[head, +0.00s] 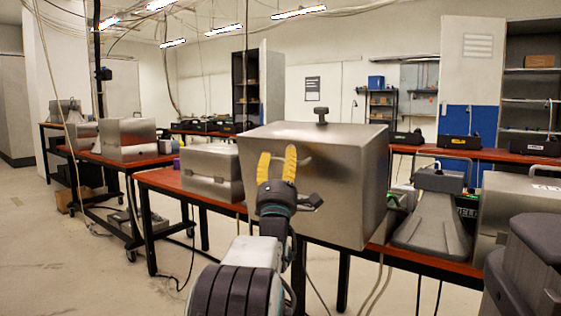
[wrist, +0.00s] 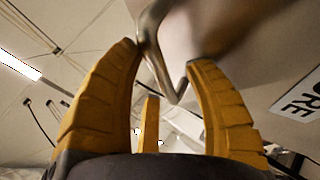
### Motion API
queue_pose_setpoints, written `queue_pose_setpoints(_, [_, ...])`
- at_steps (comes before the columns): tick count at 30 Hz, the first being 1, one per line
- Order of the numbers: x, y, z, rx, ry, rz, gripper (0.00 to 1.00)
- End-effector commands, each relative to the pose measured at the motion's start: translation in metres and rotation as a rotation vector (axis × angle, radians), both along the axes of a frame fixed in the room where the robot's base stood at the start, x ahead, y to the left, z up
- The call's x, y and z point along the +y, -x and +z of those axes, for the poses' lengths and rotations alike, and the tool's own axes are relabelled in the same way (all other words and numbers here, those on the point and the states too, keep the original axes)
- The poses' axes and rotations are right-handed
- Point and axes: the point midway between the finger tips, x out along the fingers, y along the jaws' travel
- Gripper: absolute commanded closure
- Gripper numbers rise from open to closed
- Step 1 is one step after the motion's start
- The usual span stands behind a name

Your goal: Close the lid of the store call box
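A large brushed-metal box (head: 350,190) stands at the middle of the head view, with a dark knob (head: 321,115) on top. My gripper (head: 277,155) is in front of its near face, yellow fingers pointing up and spread apart. In the wrist view a bent metal handle (wrist: 152,50) passes between the fingertips of my gripper (wrist: 165,55). The fingers are not closed on it; contact is unclear. A white label (wrist: 300,95) on the surface at right shows the letters "ORE". How far the lid stands open cannot be told.
A smaller metal box (head: 211,172) stands left of the large box on a red-brown bench. A grey horn-shaped device (head: 432,222) stands to its right. Cables hang below the bench. Open floor (head: 70,260) lies at the left.

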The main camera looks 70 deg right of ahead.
Motion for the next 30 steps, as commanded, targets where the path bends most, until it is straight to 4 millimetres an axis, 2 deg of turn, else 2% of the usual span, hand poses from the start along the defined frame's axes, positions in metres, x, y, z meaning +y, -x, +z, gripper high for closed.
queue_pose_setpoints(2, [0.0,0.0,0.0,0.0,0.0,0.0,0.61])
queue_pose_setpoints(15, [0.0,0.0,0.0,0.0,0.0,0.0,1.0])
queue_pose_setpoints(25, [-0.001,0.001,0.002,0.0,-0.001,-0.002,1.0])
queue_pose_setpoints(30, [-0.009,0.001,0.016,-0.001,0.0,-0.004,1.0])
